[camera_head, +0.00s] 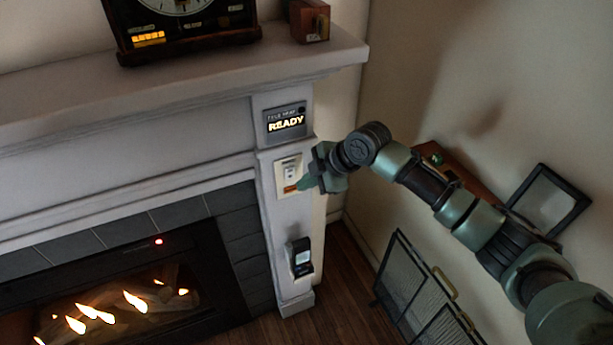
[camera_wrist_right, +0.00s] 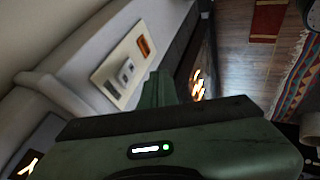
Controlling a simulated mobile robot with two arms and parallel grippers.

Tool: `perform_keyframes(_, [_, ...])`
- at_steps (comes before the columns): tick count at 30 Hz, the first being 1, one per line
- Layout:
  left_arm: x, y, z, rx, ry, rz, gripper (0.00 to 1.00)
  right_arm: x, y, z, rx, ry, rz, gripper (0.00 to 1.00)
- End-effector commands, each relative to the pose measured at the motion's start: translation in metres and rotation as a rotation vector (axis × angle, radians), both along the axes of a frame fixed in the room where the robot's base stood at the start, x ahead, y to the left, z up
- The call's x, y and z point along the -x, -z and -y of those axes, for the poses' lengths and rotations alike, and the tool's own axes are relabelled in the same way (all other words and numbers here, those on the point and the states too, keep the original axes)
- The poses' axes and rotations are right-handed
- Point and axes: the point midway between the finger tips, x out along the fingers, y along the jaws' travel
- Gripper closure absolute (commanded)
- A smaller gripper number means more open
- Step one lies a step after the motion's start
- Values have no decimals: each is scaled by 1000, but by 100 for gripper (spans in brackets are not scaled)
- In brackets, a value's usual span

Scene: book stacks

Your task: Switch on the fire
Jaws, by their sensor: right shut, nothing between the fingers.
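The fire (camera_head: 105,312) in the fireplace shows flames over logs, with a small red light above it. Flames also show in the right wrist view (camera_wrist_right: 197,84). A cream switch plate (camera_head: 281,164) is on the white pillar right of the firebox. It carries a pale switch (camera_wrist_right: 125,72) and an orange part (camera_wrist_right: 145,46). My right gripper (camera_head: 303,184) is shut and empty, its tip at the plate's lower right, close to the orange part; I cannot tell whether it touches. Its fingers (camera_wrist_right: 160,88) also show in the wrist view. My left gripper is not in view.
The mantel (camera_head: 200,78) juts out above with a clock (camera_head: 185,45). A folding screen (camera_head: 415,300) stands on the floor at right.

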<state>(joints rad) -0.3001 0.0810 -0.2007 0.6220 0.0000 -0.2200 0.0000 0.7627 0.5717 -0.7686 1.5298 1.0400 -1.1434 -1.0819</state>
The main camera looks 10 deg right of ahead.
Motion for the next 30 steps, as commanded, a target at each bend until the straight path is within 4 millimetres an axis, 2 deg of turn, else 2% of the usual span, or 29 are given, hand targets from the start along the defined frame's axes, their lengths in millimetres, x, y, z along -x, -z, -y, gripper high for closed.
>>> perform_keyframes(1, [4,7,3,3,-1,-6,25,2,-5,7,1,3,10,100])
perform_keyframes(7, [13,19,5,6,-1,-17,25,19,-30,23,2,3,9,100])
perform_keyframes(15, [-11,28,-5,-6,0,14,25,40,-61,42,2,3,7,100])
perform_keyframes(24, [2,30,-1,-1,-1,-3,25,45,-69,45,1,3,4,100])
perform_keyframes(30, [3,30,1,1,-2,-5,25,45,-69,45,1,3,4,100])
